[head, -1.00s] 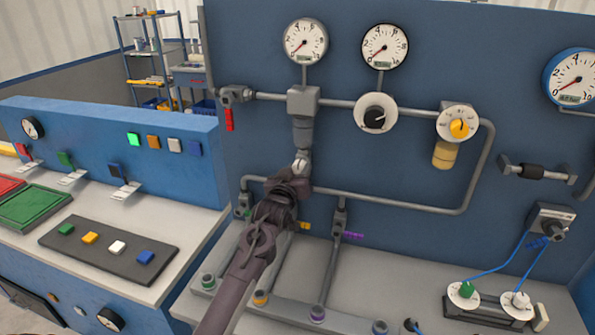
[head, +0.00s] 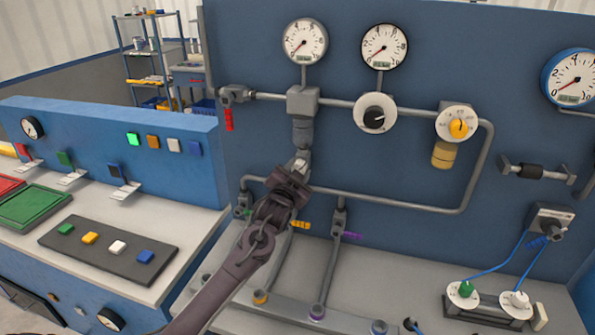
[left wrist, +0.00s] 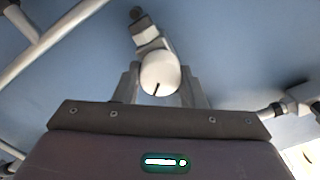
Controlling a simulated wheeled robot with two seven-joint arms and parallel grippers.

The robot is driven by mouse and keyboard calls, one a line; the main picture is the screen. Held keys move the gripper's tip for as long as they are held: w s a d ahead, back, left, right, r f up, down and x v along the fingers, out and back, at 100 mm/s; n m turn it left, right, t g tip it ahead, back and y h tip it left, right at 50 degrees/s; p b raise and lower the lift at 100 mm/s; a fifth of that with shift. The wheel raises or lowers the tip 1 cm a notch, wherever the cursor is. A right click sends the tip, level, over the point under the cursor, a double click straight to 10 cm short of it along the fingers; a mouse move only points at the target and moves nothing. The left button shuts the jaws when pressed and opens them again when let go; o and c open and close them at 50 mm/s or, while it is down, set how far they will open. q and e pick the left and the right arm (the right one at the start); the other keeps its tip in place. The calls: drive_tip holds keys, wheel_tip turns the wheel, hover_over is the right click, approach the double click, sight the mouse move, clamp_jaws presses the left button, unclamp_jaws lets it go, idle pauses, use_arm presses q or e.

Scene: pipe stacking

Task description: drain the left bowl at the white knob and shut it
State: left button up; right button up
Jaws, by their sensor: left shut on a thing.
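The left bowl (head: 303,132) is a grey cup hanging under the block on the upper pipe. My left gripper (head: 300,165) comes up from below, its fingertips directly under this bowl. In the head view the fingers mostly hide the knob. I cannot see any liquid. My right gripper is not in view.
A yellowish bowl (head: 445,154) hangs farther right under a dial with a yellow knob. A red-handled valve (head: 229,118) is left of the left bowl. Lower valves with a yellow handle (head: 300,225) and a purple handle (head: 351,236) are close to my arm. Two gauges are above.

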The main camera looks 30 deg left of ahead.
use_arm(q)
drive_tip(key=shift+f+m+b, duration=0.1)
drive_tip(key=shift+m+b, duration=0.2)
drive_tip(key=shift+m, duration=3.8)
drive_tip(key=o, duration=1)
drive_tip(key=shift+d, duration=0.1)
drive_tip(key=b+v, duration=0.2)
drive_tip(key=v, duration=0.5)
drive_tip(key=shift+s, duration=0.4)
